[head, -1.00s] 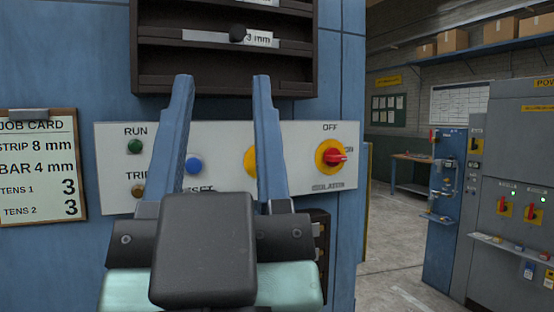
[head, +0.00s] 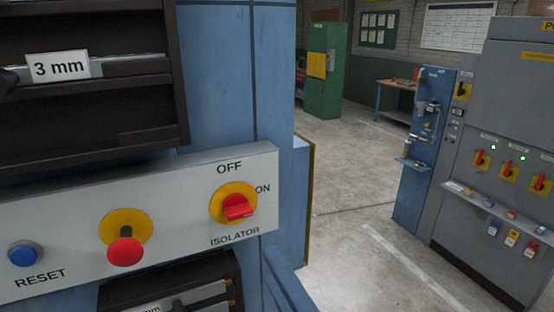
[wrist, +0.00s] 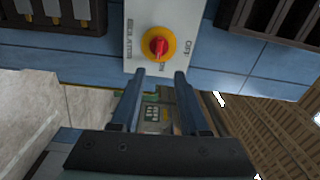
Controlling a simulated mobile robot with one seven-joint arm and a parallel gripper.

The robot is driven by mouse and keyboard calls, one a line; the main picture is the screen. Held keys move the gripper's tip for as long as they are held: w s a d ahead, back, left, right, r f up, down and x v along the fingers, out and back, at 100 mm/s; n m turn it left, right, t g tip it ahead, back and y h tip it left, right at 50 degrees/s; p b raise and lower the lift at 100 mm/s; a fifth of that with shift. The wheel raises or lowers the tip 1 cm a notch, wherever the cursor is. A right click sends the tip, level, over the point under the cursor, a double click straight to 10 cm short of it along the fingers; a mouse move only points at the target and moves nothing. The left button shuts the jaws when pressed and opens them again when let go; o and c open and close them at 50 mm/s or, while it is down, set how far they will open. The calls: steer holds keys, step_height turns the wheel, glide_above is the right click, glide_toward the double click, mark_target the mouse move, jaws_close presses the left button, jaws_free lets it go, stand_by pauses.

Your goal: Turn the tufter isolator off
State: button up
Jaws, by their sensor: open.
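The tufter isolator (head: 233,203) is a red handle on a round yellow plate, at the right end of the white control panel (head: 180,205). OFF is printed above it, ON to its right and ISOLATOR below. Its handle points right, toward ON. In the wrist view the isolator (wrist: 158,44) shows turned sideways, on the panel just beyond my fingertips. My gripper (wrist: 160,74) is open and empty, its two blue fingers apart and, in that picture, below the isolator. I cannot make out any contact. I cannot clearly identify my gripper in the head view.
Left of the isolator on the panel are a red mushroom button (head: 125,248) and a blue RESET button (head: 23,254). A dark rack (head: 150,137) sits above the panel. A grey power cabinet (head: 520,120) stands at the right. Open concrete floor (head: 350,190) lies between.

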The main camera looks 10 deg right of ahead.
mark_target(241, 217)
steer(key=x, duration=1.1)
steer(key=shift+w+a, duration=0.15)
steer(key=shift+w, duration=0.05)
steer(key=shift+w+a+f, duration=0.1)
steer(key=shift+w+a, duration=0.05)
steer(key=shift+w, duration=0.35)
jaws_close()
